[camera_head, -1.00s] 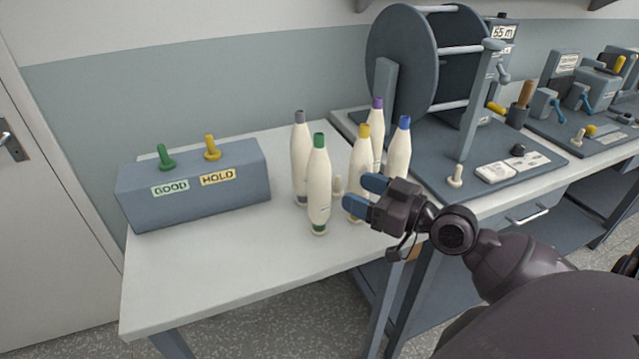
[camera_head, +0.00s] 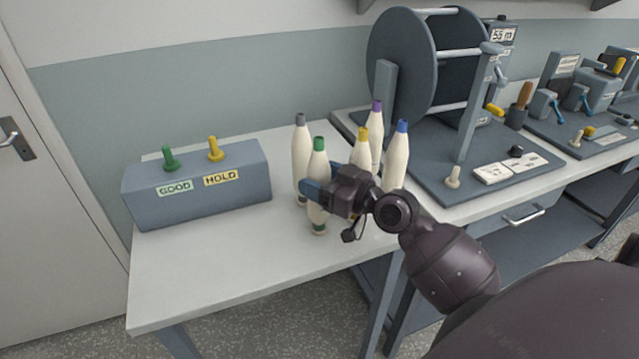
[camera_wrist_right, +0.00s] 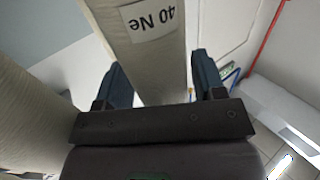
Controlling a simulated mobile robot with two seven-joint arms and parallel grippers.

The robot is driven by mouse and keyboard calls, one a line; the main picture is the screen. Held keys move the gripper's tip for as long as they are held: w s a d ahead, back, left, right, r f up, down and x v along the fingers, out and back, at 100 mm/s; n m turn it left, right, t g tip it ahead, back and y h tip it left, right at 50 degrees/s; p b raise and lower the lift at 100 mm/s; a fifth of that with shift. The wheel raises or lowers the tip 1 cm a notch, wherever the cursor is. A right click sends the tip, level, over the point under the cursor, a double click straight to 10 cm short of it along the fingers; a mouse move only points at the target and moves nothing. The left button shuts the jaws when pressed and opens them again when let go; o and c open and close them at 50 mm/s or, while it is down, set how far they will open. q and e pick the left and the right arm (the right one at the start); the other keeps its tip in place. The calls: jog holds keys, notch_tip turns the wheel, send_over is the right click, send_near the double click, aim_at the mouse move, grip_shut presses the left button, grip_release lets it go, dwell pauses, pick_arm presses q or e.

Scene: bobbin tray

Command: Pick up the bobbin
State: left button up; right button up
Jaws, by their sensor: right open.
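Several cream bobbins with coloured tops stand upright in a group on the white table. The green-topped bobbin (camera_head: 318,160) is at the front, with a grey-topped one (camera_head: 300,150) behind it at the left. The yellow- (camera_head: 361,150), purple- (camera_head: 376,125) and blue-topped (camera_head: 397,155) bobbins stand to the right. My right gripper (camera_head: 321,180) is open at the green-topped bobbin, with one blue finger across its front. In the right wrist view, a bobbin labelled "40 Ne" (camera_wrist_right: 140,55) shows between the open fingers; contact cannot be told. My left gripper is not in view.
A grey box (camera_head: 200,205) with GOOD and HOLD labels and two pegs sits at the left. A large reel stand (camera_head: 430,150) is behind at the right. Another bobbin (camera_wrist_right: 30,120) is close at the left in the wrist view. The front left of the table is clear.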

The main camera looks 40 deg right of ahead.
jog(key=c, duration=0.7)
jog(key=shift+r, duration=0.1)
